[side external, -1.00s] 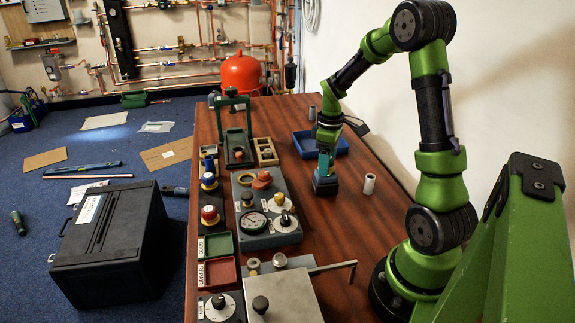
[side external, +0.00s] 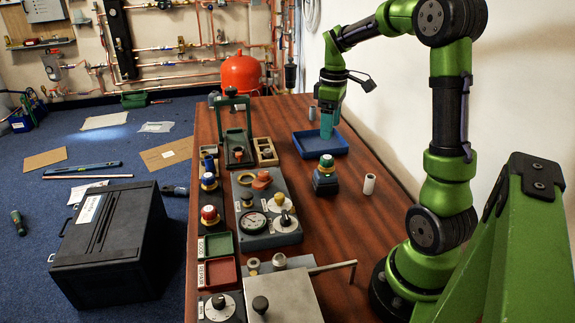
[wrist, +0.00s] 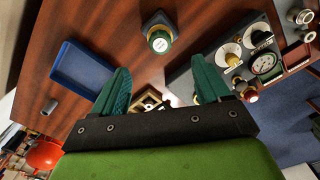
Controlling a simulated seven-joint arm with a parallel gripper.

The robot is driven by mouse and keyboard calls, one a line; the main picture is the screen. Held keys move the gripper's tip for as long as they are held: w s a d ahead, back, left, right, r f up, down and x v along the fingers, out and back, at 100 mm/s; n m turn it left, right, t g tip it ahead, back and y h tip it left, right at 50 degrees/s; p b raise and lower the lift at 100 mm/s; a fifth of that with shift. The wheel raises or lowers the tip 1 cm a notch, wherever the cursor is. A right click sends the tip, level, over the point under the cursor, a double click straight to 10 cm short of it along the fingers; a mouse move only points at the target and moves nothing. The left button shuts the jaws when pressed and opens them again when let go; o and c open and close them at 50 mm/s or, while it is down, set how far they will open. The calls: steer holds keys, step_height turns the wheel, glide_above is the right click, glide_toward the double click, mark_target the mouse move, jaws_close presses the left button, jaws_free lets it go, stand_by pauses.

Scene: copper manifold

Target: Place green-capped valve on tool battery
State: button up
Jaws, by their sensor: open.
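The green-capped valve (side external: 326,160) stands upright on top of the dark tool battery (side external: 325,183), on the wooden bench right of the grey gauge panel. The wrist view also shows the valve (wrist: 160,41) from above, with its green cap and pale ring, and the battery (wrist: 157,20) under it. My gripper (side external: 327,130) is open and empty, with teal fingers pointing down. It is above and behind the valve, apart from it, over the blue tray area. In the wrist view, the fingers of my gripper (wrist: 160,70) are spread wide with nothing between them.
A blue tray (side external: 338,150) lies behind the battery. The gauge panel (side external: 285,238), a red-topped valve (side external: 209,214) and a green frame (side external: 247,128) line the bench's left side. The bench right of the panel is mostly clear.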

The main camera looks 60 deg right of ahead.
steer(key=s+a+r+m+t, duration=0.1)
steer(key=s+a+m+t, duration=0.1)
steer(key=a, duration=0.6)
steer(key=s+a+r+m+t+y, duration=0.1)
steer(key=s+a+r+m+t, duration=0.1)
steer(key=a, duration=0.7)
steer(key=s+a+r+m+t+y, duration=0.1)
steer(key=s+a+r+m+t, duration=0.1)
steer(key=a, duration=0.7)
steer(key=shift+s+r+t, duration=0.15)
steer(key=shift+s+t, duration=0.45)
steer(key=shift+s, duration=0.1)
